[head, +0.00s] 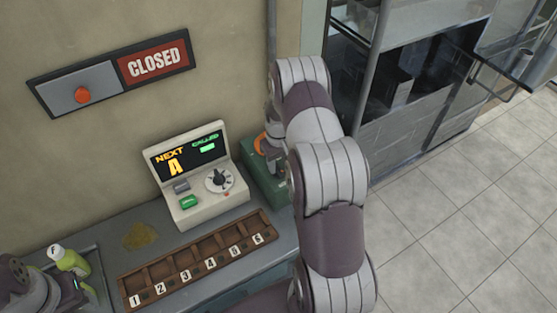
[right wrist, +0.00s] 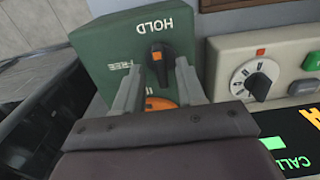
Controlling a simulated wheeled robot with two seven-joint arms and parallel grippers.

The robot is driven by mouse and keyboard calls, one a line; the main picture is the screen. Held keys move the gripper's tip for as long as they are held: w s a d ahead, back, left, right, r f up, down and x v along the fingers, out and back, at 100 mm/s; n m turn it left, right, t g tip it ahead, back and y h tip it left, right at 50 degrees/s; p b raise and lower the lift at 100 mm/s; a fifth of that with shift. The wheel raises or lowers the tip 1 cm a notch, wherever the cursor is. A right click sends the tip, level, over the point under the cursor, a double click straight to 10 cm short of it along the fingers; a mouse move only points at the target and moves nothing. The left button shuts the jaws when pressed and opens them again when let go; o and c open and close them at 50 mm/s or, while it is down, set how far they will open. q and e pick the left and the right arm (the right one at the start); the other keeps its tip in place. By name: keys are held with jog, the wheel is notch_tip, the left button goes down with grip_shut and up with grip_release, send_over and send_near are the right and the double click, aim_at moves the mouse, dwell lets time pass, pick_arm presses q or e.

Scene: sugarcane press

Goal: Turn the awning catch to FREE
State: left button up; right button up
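The awning catch is a green box (right wrist: 112,45) with a black knob (right wrist: 157,66). In the right wrist view it appears upside down, with HOLD above the knob and FREE to its left. The knob's orange mark is on the HOLD side. My right gripper (right wrist: 161,70) has its fingers apart, one on each side of the knob; I cannot tell whether they touch it. In the head view the green box (head: 258,178) is largely hidden behind my right arm. My left arm and gripper (head: 68,288) show partly at the lower left edge; its fingers are unclear.
A display console (head: 197,200) with a dial stands left of the green box. A wooden numbered tray (head: 130,283) lies in front. A CLOSED sign (head: 100,80) hangs on the wall. A green-yellow bottle (head: 70,261) stands near my left arm. Open floor lies right.

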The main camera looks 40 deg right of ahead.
jog(key=shift+a+f, duration=0.1)
jog(key=shift+f, duration=0.25)
grip_shut()
